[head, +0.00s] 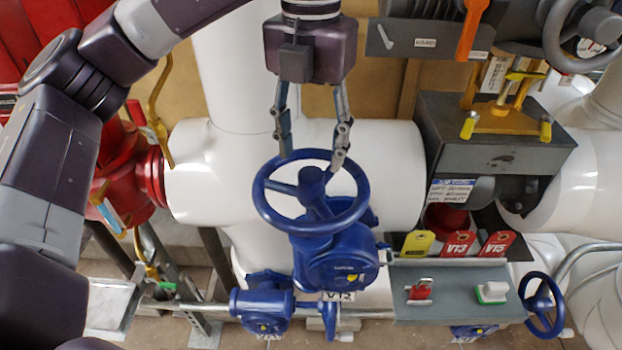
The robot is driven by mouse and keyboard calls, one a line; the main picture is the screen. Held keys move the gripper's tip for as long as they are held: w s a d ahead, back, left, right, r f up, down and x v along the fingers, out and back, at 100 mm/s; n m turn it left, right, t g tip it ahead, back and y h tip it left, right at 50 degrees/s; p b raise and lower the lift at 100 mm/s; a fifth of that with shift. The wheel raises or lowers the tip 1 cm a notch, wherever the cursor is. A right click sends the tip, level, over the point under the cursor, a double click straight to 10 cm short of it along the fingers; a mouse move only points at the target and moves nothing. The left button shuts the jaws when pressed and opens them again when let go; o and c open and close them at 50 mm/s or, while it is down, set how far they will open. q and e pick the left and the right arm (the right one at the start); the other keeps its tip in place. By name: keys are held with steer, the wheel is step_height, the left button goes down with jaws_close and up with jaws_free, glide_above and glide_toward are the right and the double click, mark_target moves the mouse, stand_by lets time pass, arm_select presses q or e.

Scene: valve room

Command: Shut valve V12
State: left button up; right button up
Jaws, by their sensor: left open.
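A blue handwheel (262,210) sits on a blue valve body (336,262) in front of the white pipes in the middle of the head view. A small white label that seems to read V12 (338,296) is below that body. My left gripper (312,156) points down at the far side of the wheel. Its two fingers are apart, with nothing seen held between them. The fingertips overlap the far rim in the picture; I cannot tell whether they touch it. My right gripper is not in view.
Red tags (458,244) and a yellow tag (417,243) stand right of the valve, above a grey panel (455,305). A smaller blue handwheel (541,305) is at the lower right. A dark box (490,150) and a red pipe fitting (125,165) flank the white pipes.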

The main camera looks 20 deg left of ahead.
mark_target(311, 173)
arm_select(q)
steer(key=shift+n, duration=0.7)
step_height(311, 173, down, 5)
steer(key=b, duration=0.4)
steer(key=shift+f+b, duration=0.55)
steer(key=shift+f, duration=0.1)
steer(key=shift+s+f, duration=0.15)
steer(key=shift+f, duration=0.05)
steer(key=shift+o, duration=0.2)
